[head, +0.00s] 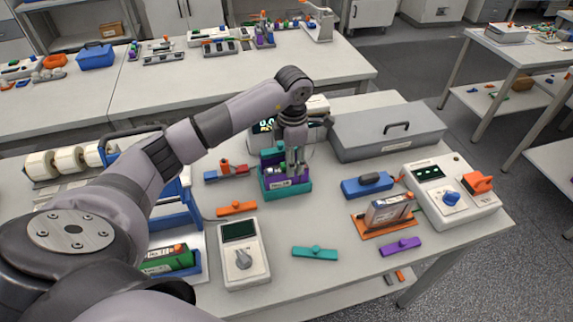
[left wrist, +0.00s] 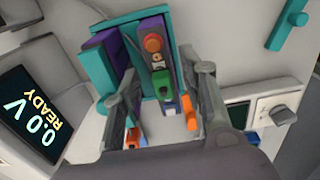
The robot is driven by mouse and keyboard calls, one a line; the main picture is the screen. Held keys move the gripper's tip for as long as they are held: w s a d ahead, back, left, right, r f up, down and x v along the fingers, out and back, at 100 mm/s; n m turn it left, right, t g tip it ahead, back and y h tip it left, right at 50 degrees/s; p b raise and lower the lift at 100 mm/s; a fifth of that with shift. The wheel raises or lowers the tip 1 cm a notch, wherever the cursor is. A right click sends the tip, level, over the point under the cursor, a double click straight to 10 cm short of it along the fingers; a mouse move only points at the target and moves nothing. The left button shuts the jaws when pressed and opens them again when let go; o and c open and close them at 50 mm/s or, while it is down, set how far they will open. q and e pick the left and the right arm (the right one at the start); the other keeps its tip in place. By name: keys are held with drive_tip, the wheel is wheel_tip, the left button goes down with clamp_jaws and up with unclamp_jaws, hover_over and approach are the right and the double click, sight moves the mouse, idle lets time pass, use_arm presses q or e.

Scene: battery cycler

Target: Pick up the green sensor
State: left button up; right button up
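In the left wrist view, a small green block (left wrist: 162,77), which looks like the green sensor, sits at a teal and purple rack (left wrist: 102,68). An orange round knob is beyond it, with blue and orange pieces on the near side. My left gripper (left wrist: 164,92) has its fingers apart on either side of this row; I see no contact. In the head view my left gripper (head: 292,166) points down at the teal and purple rack (head: 288,190), and the green block cannot be made out there. My right gripper is not in view.
A grey case (head: 370,140) stands behind and right of the rack. A white meter (head: 240,262) stands in front left. A blue tray holding a green pack (head: 168,261) is further left. A teal bar (head: 315,253) lies on the table, with bare tabletop around it.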

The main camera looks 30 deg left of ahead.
use_arm(q)
clamp_jaws()
drive_tip(key=shift+r, duration=0.15)
idle(0.4)
